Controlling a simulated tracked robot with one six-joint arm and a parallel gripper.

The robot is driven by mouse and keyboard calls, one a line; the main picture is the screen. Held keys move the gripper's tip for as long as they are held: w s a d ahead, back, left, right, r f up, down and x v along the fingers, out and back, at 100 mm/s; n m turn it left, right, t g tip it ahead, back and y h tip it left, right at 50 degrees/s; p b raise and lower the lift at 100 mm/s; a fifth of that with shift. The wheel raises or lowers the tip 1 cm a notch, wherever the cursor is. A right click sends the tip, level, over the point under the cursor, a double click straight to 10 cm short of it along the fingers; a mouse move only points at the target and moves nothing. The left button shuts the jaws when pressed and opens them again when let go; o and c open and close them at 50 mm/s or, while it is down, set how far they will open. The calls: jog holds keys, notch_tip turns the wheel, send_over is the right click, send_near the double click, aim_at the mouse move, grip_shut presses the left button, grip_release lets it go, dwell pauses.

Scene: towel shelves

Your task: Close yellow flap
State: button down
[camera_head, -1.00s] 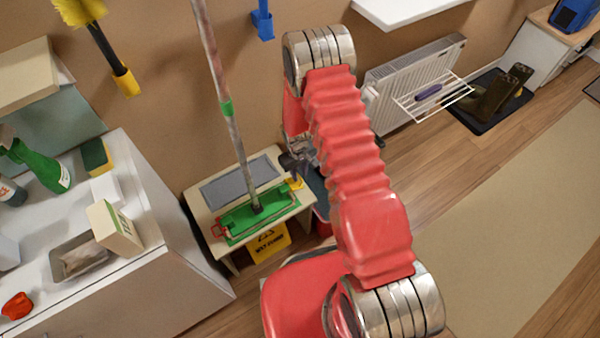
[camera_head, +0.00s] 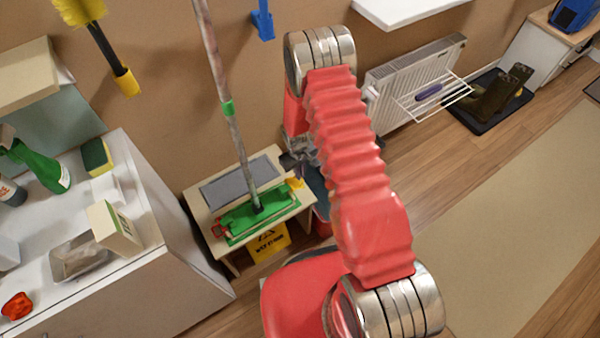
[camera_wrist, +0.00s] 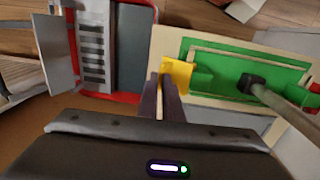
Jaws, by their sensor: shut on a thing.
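A red bucket with a grey grille (camera_wrist: 95,52) stands beside the table. The mop pole (camera_head: 229,120) leans up at the left of my arm. A yellow wet-floor sign (camera_head: 269,243) is under the table. A white counter (camera_head: 150,245) stands at the left.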

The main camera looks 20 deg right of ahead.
aim_at(296, 180)
jog(key=shift+w+d+f+g+y, duration=0.1)
jog(key=shift+d+f+g+y, duration=0.3)
jog(key=shift+y, duration=0.4)
jog(key=shift+w+d+f+g+y, duration=0.1)
jog(key=shift+d+f+g+y, duration=0.2)
jog(key=shift+f+y, duration=0.55)
jog(key=shift+w+d+f+g+y, duration=0.1)
jog(key=shift+d+f+g+y, duration=0.25)
jog(key=shift+y, duration=0.8)
jog(key=shift+f+g+y, duration=0.25)
jog(key=shift+f+y, duration=0.7)
jog(key=shift+y, duration=0.35)
jog(key=shift+a+f+g+y, duration=0.1)
jog(key=shift+f+g+y, duration=0.4)
jog(key=shift+f+y, duration=0.65)
jog(key=shift+r+y, duration=0.15)
jog(key=shift+y, duration=0.3)
jog(key=c, duration=1.9)
grip_release()
jog(key=shift+r, duration=0.1)
